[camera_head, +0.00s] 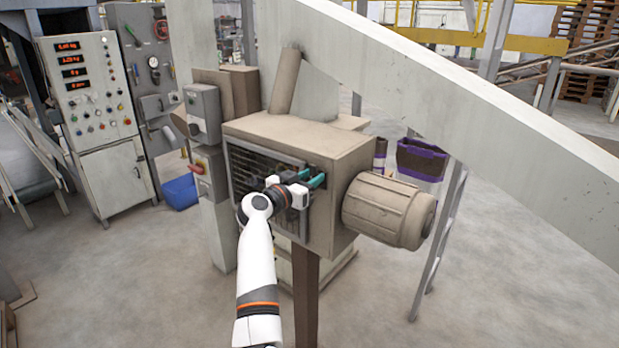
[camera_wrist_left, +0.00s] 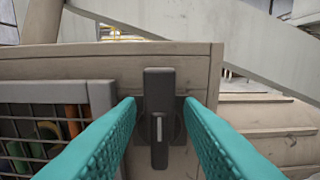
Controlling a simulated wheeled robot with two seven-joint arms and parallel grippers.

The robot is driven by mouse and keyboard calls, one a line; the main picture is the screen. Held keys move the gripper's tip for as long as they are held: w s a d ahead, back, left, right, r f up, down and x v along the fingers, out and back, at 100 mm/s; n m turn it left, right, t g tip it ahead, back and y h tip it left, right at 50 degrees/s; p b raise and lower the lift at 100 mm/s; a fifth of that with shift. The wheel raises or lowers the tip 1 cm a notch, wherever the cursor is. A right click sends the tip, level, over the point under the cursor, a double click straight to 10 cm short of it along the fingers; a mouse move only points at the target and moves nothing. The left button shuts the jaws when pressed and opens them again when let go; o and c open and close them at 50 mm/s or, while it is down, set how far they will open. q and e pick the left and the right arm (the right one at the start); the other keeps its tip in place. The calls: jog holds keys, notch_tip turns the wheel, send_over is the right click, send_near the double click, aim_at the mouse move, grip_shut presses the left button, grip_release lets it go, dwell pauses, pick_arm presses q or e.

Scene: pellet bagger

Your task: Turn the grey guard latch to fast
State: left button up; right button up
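The grey guard latch (camera_wrist_left: 158,120) is a dark grey upright bar with a light slot mark, on a round base on the tan machine housing. It stands vertical in the left wrist view. My left gripper (camera_head: 314,177) is at the front face of the housing, beside the mesh guard. Its two teal fingers (camera_wrist_left: 160,104) are open, one on each side of the latch, with a small gap to it on both sides. In the head view the latch is mostly hidden by the fingers. My right gripper is not in view.
The mesh guard (camera_head: 250,170) in its grey frame lies just left of the latch. A ribbed motor (camera_head: 390,210) sticks out right of the housing (camera_head: 330,215). A grey switch box (camera_head: 203,113) stands at left, and a large pale beam (camera_head: 480,100) crosses above.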

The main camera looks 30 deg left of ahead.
pick_arm(q)
jog(key=c, duration=0.6)
